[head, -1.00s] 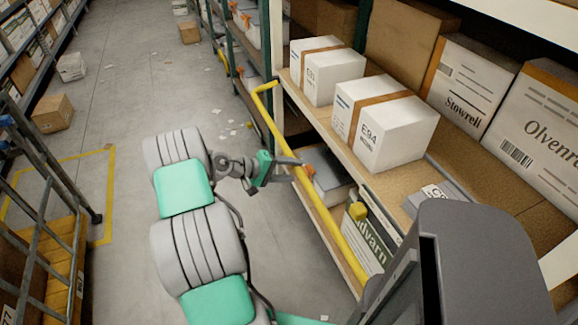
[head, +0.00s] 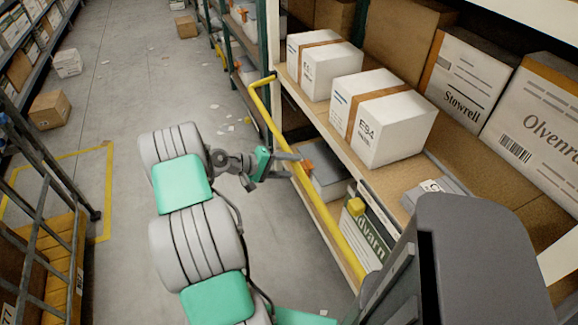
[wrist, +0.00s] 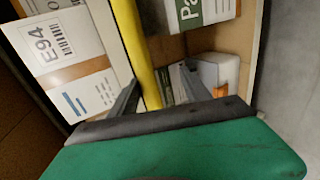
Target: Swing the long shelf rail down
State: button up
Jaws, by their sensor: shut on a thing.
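The long yellow shelf rail (head: 290,152) slants along the front of the shelf in the head view. In the wrist view the rail (wrist: 136,45) runs down between the two fingers of my gripper (wrist: 160,76). The gripper is shut on the rail. The rail's near end is hidden behind my own body in the head view.
White cartons, one marked E94 (head: 385,125), stand on the shelf board just behind the rail. Larger boxes stand further back, and a box marked "dvarn" (head: 370,238) is below. A railing (head: 50,180) stands at left. The aisle floor (head: 130,90) between is mostly clear.

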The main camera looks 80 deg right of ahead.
jog(key=shift+w, duration=0.3)
jog(key=v, duration=0.7)
jog(key=shift+a+r, duration=0.15)
jog(key=shift+r, duration=0.1)
jog(key=shift+w, duration=0.1)
